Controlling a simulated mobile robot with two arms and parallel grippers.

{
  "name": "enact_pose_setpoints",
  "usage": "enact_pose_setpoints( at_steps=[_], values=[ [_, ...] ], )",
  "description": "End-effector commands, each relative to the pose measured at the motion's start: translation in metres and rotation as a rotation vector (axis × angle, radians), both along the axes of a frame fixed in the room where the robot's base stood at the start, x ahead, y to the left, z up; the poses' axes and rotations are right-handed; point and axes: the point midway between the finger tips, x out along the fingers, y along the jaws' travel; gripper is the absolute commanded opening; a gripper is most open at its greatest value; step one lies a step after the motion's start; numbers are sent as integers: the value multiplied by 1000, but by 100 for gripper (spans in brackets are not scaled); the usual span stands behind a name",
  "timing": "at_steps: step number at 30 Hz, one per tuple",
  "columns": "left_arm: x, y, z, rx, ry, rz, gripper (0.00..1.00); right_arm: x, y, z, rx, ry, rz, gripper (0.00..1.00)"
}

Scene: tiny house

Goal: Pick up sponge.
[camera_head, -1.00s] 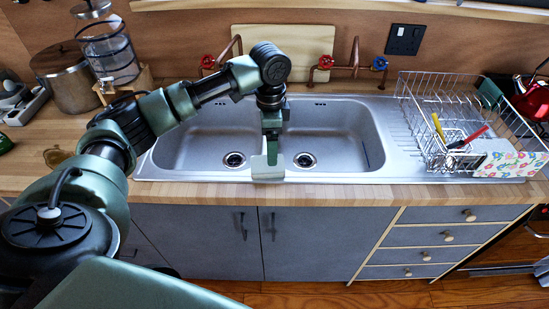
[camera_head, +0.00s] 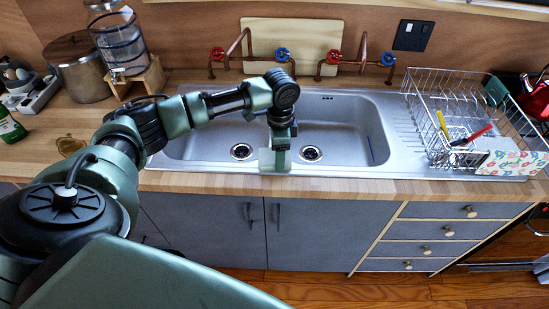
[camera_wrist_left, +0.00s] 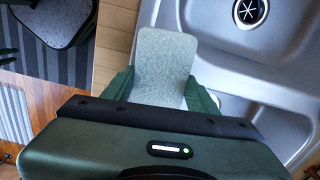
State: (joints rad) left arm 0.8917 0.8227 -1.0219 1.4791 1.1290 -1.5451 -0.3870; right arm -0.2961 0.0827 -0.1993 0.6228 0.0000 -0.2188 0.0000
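The sponge (camera_head: 275,162) is a pale grey-green slab. In the head view it sits at the front edge of the sink, near the middle. My left gripper (camera_head: 278,147) is right above it and low. In the wrist view the sponge (camera_wrist_left: 163,65) lies between the two green fingers of my left gripper (camera_wrist_left: 162,82), one along each long side, very close to it. I cannot tell whether the fingers press on it. My right gripper is in neither view.
The steel sink (camera_head: 345,135) has two basins. Taps (camera_head: 283,54) line the back wall. A metal pot (camera_head: 77,70) and glass dispenser (camera_head: 120,45) stand back left.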

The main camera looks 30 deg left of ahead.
Motion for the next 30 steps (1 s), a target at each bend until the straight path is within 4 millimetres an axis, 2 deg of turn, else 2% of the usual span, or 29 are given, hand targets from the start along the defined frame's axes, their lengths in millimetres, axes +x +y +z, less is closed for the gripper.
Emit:
enact_pose_setpoints(
  at_steps=[10,16,20,30],
  values=[
    [0,0,2,0,-1,0,21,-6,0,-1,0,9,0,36],
    [1,-1,20,-2,-4,0,21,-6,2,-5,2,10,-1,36],
    [2,0,46,-2,-6,1,21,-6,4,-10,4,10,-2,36],
    [2,-1,143,-2,-6,-1,21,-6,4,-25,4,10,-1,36]
  ],
)
